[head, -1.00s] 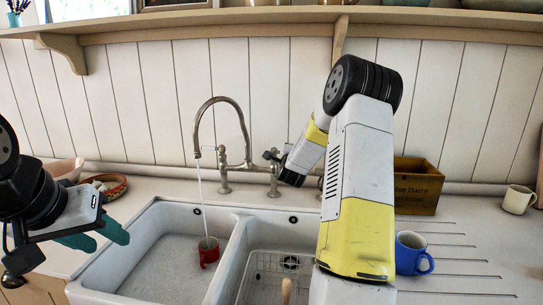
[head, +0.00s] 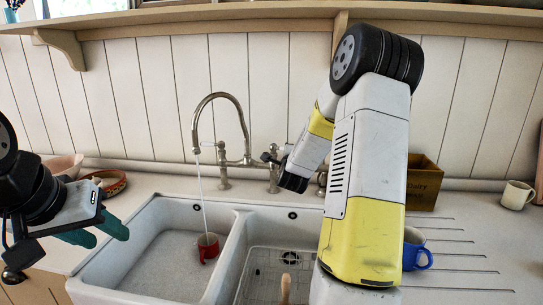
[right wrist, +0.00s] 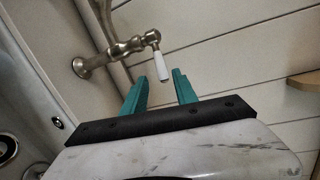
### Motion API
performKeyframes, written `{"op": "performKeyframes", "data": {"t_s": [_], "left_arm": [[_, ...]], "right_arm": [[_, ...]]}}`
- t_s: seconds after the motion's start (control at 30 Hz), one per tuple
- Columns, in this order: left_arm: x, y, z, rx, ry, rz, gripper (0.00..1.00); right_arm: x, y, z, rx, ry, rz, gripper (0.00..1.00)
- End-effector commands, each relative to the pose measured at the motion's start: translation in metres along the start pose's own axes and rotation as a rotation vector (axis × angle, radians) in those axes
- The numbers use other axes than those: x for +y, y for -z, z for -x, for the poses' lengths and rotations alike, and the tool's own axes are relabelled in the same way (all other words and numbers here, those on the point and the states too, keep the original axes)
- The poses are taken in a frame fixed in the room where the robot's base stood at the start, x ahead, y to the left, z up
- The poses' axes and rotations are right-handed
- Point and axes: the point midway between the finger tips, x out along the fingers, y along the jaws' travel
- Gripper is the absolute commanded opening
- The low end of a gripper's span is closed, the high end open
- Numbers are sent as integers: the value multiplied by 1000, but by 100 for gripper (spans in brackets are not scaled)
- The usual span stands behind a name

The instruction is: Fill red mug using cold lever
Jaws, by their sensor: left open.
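The red mug (head: 207,247) stands in the left sink basin. A thin stream of water (head: 201,185) falls into it from the arched metal tap (head: 222,97). A tap lever with a white handle (right wrist: 163,68) shows in the right wrist view, just beyond and between the fingertips of my right gripper (right wrist: 160,82). Its teal fingers are apart and do not visibly grip the lever. In the head view my right arm hides these fingers. My left gripper (head: 97,232) is open and empty at the left, over the counter. The mug's water level cannot be told.
A blue mug (head: 415,250) stands on the drainer, partly behind my right arm. A wooden box (head: 423,185) and a cream mug (head: 516,195) are farther back. A wire rack (head: 262,268) lies in the right basin. A bowl (head: 63,166) stands at the left.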

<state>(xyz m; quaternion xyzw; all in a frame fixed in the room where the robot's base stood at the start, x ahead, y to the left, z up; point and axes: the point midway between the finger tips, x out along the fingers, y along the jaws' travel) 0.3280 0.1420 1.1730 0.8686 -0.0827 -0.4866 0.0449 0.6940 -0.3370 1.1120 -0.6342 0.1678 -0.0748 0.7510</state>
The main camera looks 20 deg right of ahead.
Motion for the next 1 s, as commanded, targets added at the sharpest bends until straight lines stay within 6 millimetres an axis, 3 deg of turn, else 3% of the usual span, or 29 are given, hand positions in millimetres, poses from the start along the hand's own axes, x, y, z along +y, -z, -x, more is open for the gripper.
{"op": "performKeyframes", "data": {"t_s": [0.03, 0.13, 0.17, 0.4, 0.57, 0.8, 1.0], "left_arm": [[0, 0, 0, 0, 0, 0, 43], [0, 0, 0, 0, 0, 0, 43], [0, 0, 0, 0, 0, 0, 43], [0, 0, 0, 0, 0, 0, 43], [0, 0, 0, 0, 0, 0, 43], [0, 0, 0, 0, 0, 0, 43], [0, 0, 0, 0, 0, 0, 43]], "right_arm": [[2, -1, 0, 1, -2, 5, 22], [13, -5, -3, 17, -11, 51, 2], [18, -7, -3, 26, -16, 77, 0], [80, -24, -4, 167, -71, 492, 0], [103, -34, 9, 286, -93, 857, 0], [94, -56, 42, 502, -83, 1387, 0], [73, -72, 66, 647, -69, 1619, 0]]}}
